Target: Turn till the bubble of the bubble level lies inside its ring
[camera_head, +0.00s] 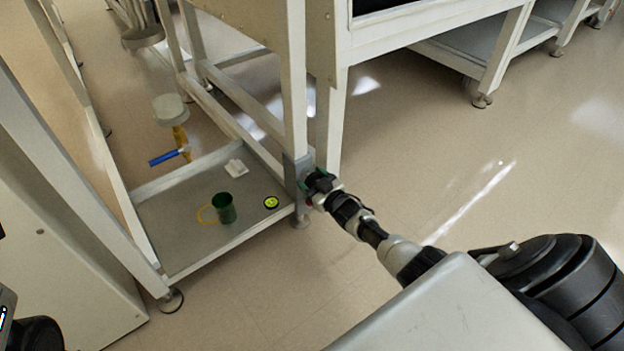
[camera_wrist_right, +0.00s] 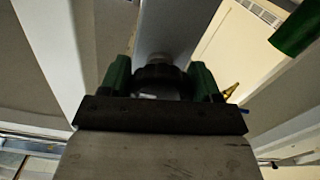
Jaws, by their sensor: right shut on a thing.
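The bubble level (camera_head: 271,202) is a small round yellow-green disc in a dark rim, lying on the grey lower shelf near its right corner. Its bubble and ring are too small to make out. My right gripper (camera_head: 316,184) is at the frame leg just right of the level. In the right wrist view my right gripper (camera_wrist_right: 160,82) has its green fingers on either side of a dark round knob (camera_wrist_right: 158,72) and is shut on it. The knob sits against a pale post (camera_wrist_right: 175,28). My left gripper is not in view.
The lower shelf (camera_head: 185,250) also holds a green cup (camera_head: 224,208), a yellow ring and a small white block (camera_head: 236,167). A blue-handled valve (camera_head: 165,158) hangs above its back left. White frame legs (camera_head: 294,80) stand close to my right gripper. Open floor lies to the right.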

